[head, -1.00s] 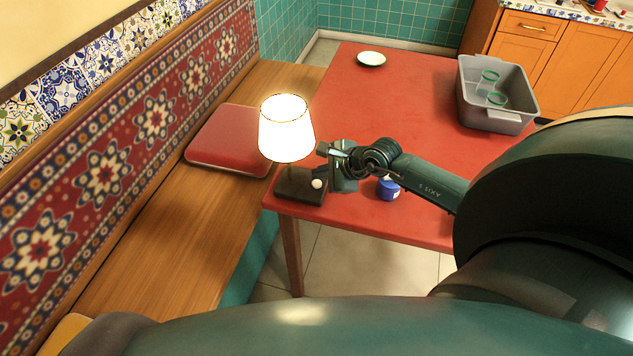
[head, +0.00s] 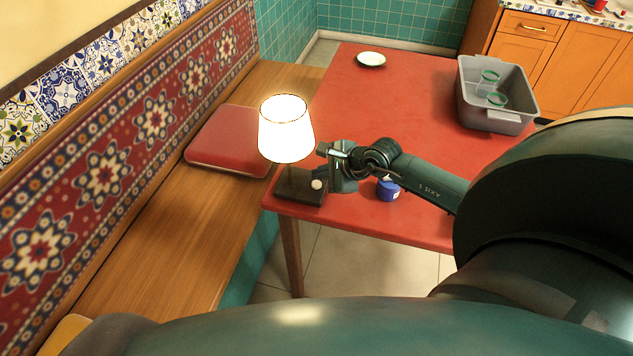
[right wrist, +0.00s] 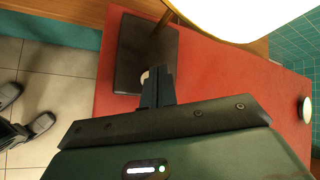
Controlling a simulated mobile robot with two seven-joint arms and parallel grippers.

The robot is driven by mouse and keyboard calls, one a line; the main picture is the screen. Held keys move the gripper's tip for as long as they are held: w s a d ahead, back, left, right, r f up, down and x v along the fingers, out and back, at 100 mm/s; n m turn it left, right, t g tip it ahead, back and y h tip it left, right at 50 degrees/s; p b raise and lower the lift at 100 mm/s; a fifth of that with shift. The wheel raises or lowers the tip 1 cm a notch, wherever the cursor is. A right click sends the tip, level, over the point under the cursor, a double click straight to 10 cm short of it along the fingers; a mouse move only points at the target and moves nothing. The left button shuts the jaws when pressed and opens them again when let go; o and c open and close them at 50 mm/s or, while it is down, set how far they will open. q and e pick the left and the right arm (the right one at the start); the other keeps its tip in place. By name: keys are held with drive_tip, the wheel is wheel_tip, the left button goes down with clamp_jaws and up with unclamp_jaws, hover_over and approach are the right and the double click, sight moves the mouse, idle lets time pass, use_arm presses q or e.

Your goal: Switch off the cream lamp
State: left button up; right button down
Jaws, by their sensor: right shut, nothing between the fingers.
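The cream lamp (head: 286,130) stands at the near left corner of the red table, and its shade glows brightly. Its dark base (head: 300,187) carries a round white knob (head: 316,184). My right gripper (head: 324,172) is beside the base, close to the knob. In the right wrist view, the shut fingers (right wrist: 157,85) are over the edge of the dark base (right wrist: 140,55), right at the white knob (right wrist: 145,77), which they partly hide. I cannot tell whether they touch it.
A blue jar (head: 388,189) stands on the red table (head: 400,110) right of my gripper. A bench with a red cushion (head: 228,140) runs along the left.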

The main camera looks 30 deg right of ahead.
sight(321, 186)
drive_tip(key=shift+f, duration=0.15)
idle(0.4)
drive_tip(key=shift+f+b, duration=0.3)
drive_tip(key=shift+b, duration=0.1)
drive_tip(key=shift+f+b, duration=0.45)
drive_tip(key=shift+f, duration=0.05)
idle(0.5)
drive_tip(key=shift+r, duration=0.15)
drive_tip(key=shift+r+p, duration=0.75)
drive_tip(key=shift+r, duration=0.05)
wheel_tip(321, 186, up, 6)
drive_tip(key=p, duration=0.4)
drive_tip(key=shift+p, duration=0.35)
